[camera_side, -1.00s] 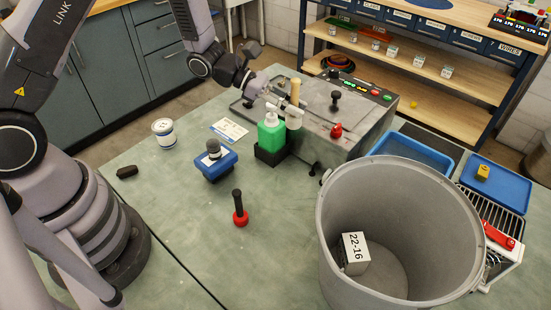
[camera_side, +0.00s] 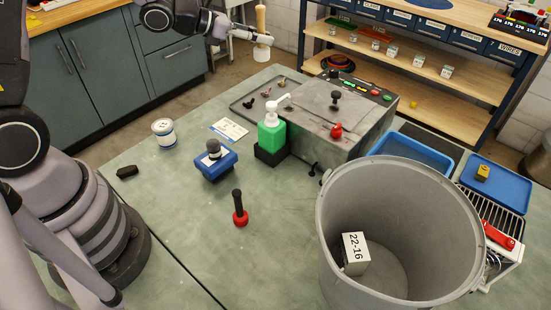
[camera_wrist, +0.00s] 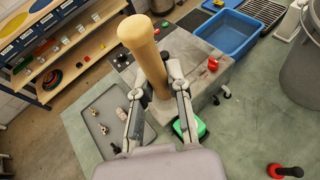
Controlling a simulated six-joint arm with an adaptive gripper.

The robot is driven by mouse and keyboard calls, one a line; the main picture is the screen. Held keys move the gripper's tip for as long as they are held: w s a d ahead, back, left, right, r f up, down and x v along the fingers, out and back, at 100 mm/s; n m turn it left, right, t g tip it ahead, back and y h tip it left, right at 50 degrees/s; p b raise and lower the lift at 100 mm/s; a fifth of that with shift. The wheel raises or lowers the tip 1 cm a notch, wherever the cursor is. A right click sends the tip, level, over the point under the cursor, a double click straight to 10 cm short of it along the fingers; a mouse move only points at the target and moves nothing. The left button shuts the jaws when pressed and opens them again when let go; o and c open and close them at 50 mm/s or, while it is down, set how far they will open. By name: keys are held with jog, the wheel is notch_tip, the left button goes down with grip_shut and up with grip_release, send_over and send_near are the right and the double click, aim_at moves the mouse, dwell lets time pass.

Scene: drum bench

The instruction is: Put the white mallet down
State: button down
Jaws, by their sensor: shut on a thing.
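The white mallet (camera_side: 261,52) has a pale wooden handle and a white head. My gripper (camera_side: 259,37) is shut on its handle and holds it upright, head down, in the air beyond the bench's back edge in the side view. In the side view a grey tray (camera_side: 243,103) with several small pieces lies on the bench below and in front of the mallet.
A green pump bottle (camera_side: 271,135) stands beside a grey machine box (camera_side: 345,140). A red mallet (camera_side: 239,215) stands head down on the open front bench. A blue block (camera_side: 216,165), a white tin (camera_side: 164,133) and a large grey bin (camera_side: 400,220) stand around it.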

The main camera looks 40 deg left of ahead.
jog(key=s+d+f+m+g+h, duration=0.3)
jog(key=s+d+f+m+g, duration=0.25)
jog(key=d, duration=0.35)
jog(key=s+d+f+m+g+h, duration=0.35)
jog(key=d+m+g, duration=0.25)
jog(key=d, duration=0.3)
jog(key=s+d+f+m+g+y, duration=0.1)
jog(key=s+f+m+g+y, duration=0.3)
jog(key=s+f+m+g, duration=0.4)
jog(key=s+d+f+m+g+y, duration=0.1)
jog(key=s+f+m+g+y, duration=0.4)
jog(key=s, duration=0.5)
jog(key=shift+m+t, duration=0.25)
jog(key=shift+t, duration=0.1)
jog(key=shift+w+f, duration=0.1)
jog(key=shift+f, duration=2.3)
jog(key=shift+f+h, duration=0.35)
jog(key=shift+f, duration=0.2)
jog(key=c, duration=1)
grip_release()
